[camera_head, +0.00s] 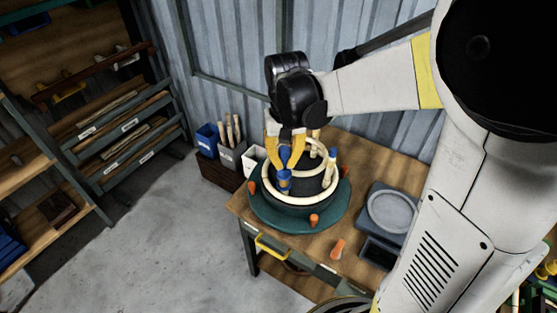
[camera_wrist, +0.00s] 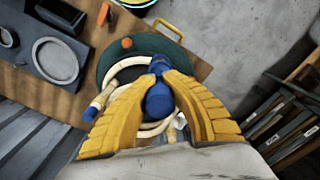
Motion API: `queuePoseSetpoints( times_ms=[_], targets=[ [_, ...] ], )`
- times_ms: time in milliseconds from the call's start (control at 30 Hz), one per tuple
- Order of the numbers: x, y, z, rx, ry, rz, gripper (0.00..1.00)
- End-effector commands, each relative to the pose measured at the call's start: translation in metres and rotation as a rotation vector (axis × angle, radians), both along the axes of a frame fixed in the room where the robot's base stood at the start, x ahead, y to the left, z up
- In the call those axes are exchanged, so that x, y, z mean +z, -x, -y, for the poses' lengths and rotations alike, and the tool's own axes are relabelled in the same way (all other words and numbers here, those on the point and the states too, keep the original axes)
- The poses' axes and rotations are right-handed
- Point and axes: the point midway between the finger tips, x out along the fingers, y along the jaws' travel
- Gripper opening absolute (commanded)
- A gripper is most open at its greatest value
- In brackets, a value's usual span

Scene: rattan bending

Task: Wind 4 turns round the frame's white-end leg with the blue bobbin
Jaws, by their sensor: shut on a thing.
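My gripper (camera_head: 285,158) has yellow fingers shut on the blue bobbin (camera_head: 285,180), above the near-left part of the frame. In the wrist view the bobbin (camera_wrist: 159,100) sits between both fingers (camera_wrist: 160,76). The cream rattan frame (camera_head: 302,201) rests on a round dark green turntable (camera_head: 297,220), with a second ring above. One upright leg with a blue band (camera_head: 332,157) stands at its right side. A pale leg end (camera_wrist: 180,121) shows beside the right finger in the wrist view; I cannot tell for sure that it is the white-end leg. Wound turns cannot be made out.
Orange pegs (camera_head: 314,220) stand round the turntable's rim. A grey round dish (camera_head: 393,211) and a loose orange peg (camera_head: 338,249) lie to the right on the wooden table (camera_head: 363,157). Bins (camera_head: 207,139) stand behind left. A rack (camera_head: 125,130) stands farther left.

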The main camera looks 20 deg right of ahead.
Motion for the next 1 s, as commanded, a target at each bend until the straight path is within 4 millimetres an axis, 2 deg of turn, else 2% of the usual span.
queuePoseSetpoints(
  times_ms=[367, 1000],
  targets=[
    [0.004, 0.0, 0.001, 0.001, 0.0, 0.0, 0.0],
    [0.073, 0.0, 0.001, 0.001, 0.0, 0.0, 0.0]
  ],
)
